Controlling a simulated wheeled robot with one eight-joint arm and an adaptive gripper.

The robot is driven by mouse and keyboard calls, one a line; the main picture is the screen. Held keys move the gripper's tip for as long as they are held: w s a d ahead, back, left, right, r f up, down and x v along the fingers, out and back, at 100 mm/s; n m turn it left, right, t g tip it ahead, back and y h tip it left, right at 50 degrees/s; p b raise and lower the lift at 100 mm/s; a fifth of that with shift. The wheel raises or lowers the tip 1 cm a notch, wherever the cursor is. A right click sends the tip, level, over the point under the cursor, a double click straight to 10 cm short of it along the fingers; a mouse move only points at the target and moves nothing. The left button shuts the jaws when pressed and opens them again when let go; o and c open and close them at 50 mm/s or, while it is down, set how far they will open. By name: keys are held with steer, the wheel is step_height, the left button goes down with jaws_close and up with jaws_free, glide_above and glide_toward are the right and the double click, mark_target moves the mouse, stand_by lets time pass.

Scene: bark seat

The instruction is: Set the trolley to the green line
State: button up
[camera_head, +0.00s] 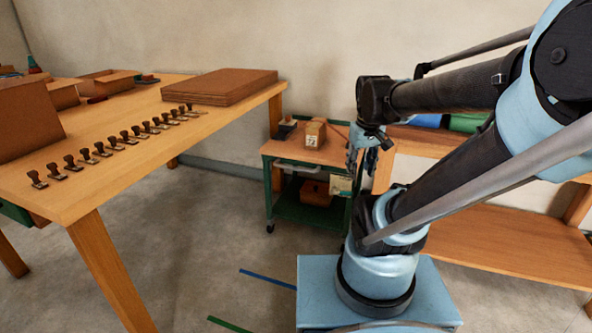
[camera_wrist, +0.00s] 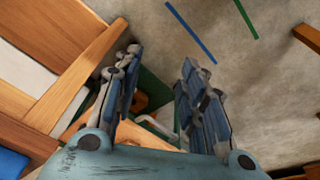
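The trolley (camera_head: 280,150) has a wooden top and a green frame and stands near the back wall. The green line (camera_head: 228,325) lies on the floor at the bottom of the head view, nearer than the blue line (camera_head: 267,279). Both lines also show in the wrist view, the green line (camera_wrist: 245,19) right of the blue one (camera_wrist: 190,32). My gripper (camera_head: 362,158) is at the trolley's right end. Its fingers are apart in the wrist view (camera_wrist: 160,60). A pale curved bar (camera_wrist: 158,126) and part of the trolley show between them; contact cannot be told.
A small box (camera_head: 315,134) and a dark object (camera_head: 287,128) stand on the trolley top. A long wooden table (camera_head: 120,165) with several stamps is at left. A wooden bench (camera_head: 510,243) is at right. The floor in front of the trolley is clear.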

steer(key=w+a+n, duration=0.3)
steer(key=w+a, duration=0.2)
steer(key=w, duration=0.6)
steer(key=w+a+n, duration=0.3)
steer(key=w+a, duration=0.2)
steer(key=w, duration=0.6)
steer(key=w+a+n, duration=0.3)
steer(key=w+a, duration=0.2)
steer(key=w, duration=0.6)
steer(key=w+a+f+n, duration=0.2)
steer(key=w+a+f, duration=0.5)
steer(key=w+f, duration=0.1)
steer(key=shift+h, duration=0.3)
steer(key=x, duration=1.6)
steer(key=shift+s+d+f, duration=0.1)
steer(key=shift+s+f, duration=0.15)
steer(key=shift+f, duration=0.1)
jaws_close()
